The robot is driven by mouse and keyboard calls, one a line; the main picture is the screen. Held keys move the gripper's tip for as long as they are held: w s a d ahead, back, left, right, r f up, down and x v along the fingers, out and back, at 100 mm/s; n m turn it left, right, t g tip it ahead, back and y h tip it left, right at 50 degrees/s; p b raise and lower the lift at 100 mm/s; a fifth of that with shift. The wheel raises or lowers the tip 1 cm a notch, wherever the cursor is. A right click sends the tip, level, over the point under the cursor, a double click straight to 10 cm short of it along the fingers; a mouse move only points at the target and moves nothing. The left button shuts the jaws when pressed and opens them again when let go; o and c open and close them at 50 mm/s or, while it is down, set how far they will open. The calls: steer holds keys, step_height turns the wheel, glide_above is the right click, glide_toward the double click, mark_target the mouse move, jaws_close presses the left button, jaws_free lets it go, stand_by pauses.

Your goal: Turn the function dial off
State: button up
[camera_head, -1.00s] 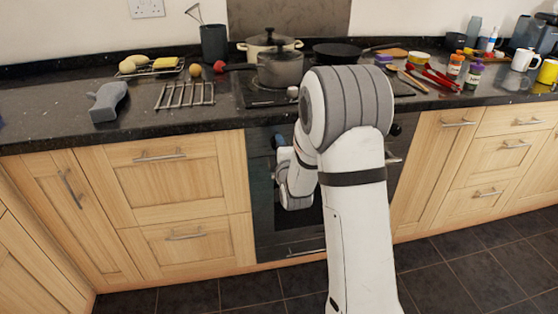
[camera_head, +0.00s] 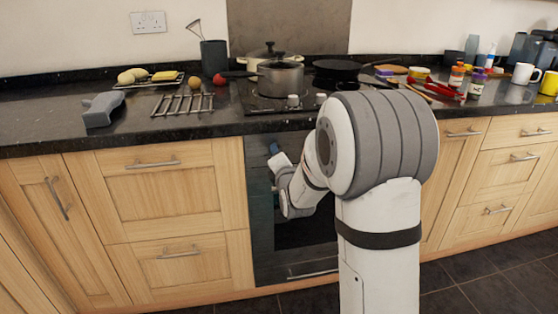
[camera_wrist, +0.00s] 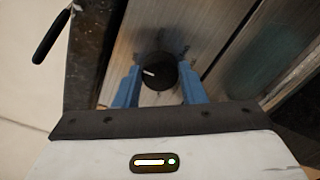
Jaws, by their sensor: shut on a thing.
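The function dial (camera_wrist: 157,73) is a round black knob with a short white pointer mark, on the oven's front panel in the wrist view. My gripper (camera_wrist: 158,82) has its two blue fingers on either side of the dial and is shut on it. The pointer mark lies toward the left, slightly tilted in the picture. In the head view my gripper (camera_head: 273,150) is at the upper left of the oven front (camera_head: 262,205), and the dial is hidden there behind my gripper and arm.
The dark countertop edge (camera_head: 190,128) runs just above the oven. A saucepan (camera_head: 280,78) and a frying pan (camera_head: 337,69) stand on the hob. A wire rack (camera_head: 183,103) and a grey object (camera_head: 102,108) lie to the left. The floor before the left cabinets is clear.

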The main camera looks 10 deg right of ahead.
stand_by(0.3)
steer(key=o, duration=1)
steer(key=s, duration=0.7)
steer(key=shift+s+p, duration=0.4)
